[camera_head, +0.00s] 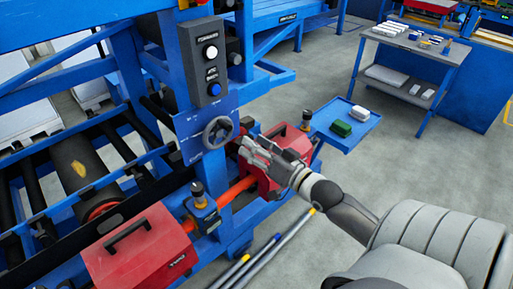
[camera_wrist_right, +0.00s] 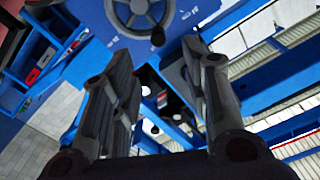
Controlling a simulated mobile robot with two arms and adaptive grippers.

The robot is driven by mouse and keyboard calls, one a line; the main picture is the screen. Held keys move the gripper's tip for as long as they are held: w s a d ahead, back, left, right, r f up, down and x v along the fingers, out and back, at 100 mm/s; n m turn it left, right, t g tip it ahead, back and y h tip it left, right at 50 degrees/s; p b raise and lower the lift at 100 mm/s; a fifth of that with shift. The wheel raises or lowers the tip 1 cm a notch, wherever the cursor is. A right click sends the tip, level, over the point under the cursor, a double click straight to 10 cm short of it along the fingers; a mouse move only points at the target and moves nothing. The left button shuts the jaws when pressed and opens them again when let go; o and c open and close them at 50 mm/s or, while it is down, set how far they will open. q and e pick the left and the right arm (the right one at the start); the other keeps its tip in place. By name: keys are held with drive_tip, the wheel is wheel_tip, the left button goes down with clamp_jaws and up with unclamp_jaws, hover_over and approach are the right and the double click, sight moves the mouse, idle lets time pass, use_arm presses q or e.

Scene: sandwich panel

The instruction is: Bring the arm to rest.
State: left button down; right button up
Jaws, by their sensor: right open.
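My right gripper (camera_head: 250,150) is at the centre of the head view, close beside the grey handwheel (camera_head: 218,132) on the blue machine column. In the right wrist view my right gripper (camera_wrist_right: 160,95) has its fingers apart with nothing held between them. The handwheel (camera_wrist_right: 138,12) shows at the top of that view, beyond the fingertips. From these frames I cannot tell whether a finger touches the wheel. My right arm (camera_head: 345,205) reaches in from the lower right. My left gripper is not in view.
A control box (camera_head: 203,62) with two buttons sits above the handwheel. Red boxes (camera_head: 142,250) with black handles flank an orange bar (camera_head: 236,190). A blue tray (camera_head: 345,128) holds green and white blocks. Rods (camera_head: 265,256) are at lower centre.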

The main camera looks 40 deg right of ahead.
drive_tip(key=shift+s, duration=0.1)
idle(0.5)
drive_tip(key=s+d+f+g+h+b, duration=0.1)
drive_tip(key=s+f+g, duration=0.15)
drive_tip(key=f, duration=0.95)
drive_tip(key=s+f+g+h, duration=0.1)
drive_tip(key=s+f+g, duration=0.15)
drive_tip(key=f, duration=1.05)
drive_tip(key=s+d+f+g+b, duration=0.1)
drive_tip(key=s+f+g, duration=0.15)
drive_tip(key=f, duration=0.95)
drive_tip(key=s+a+f+n+g+b, duration=0.1)
drive_tip(key=s+a+f+n+g, duration=0.2)
drive_tip(key=s+f, duration=0.55)
drive_tip(key=s+a+f+g, duration=0.2)
drive_tip(key=s+a+f, duration=0.2)
drive_tip(key=s+f, duration=0.5)
drive_tip(key=s+a+f+n+g, duration=0.2)
drive_tip(key=s+a+f, duration=0.2)
drive_tip(key=s, duration=0.3)
drive_tip(key=s+a+f+n+g+b, duration=0.1)
drive_tip(key=s+a+f+n+g, duration=0.1)
drive_tip(key=s+a+f, duration=0.2)
drive_tip(key=s+f, duration=0.2)
drive_tip(key=s, duration=0.2)
drive_tip(key=shift+a+y, duration=0.25)
drive_tip(key=shift+y, duration=0.15)
drive_tip(key=shift+s+g, duration=0.1)
drive_tip(key=shift+g, duration=0.15)
drive_tip(key=shift+c, duration=0.2)
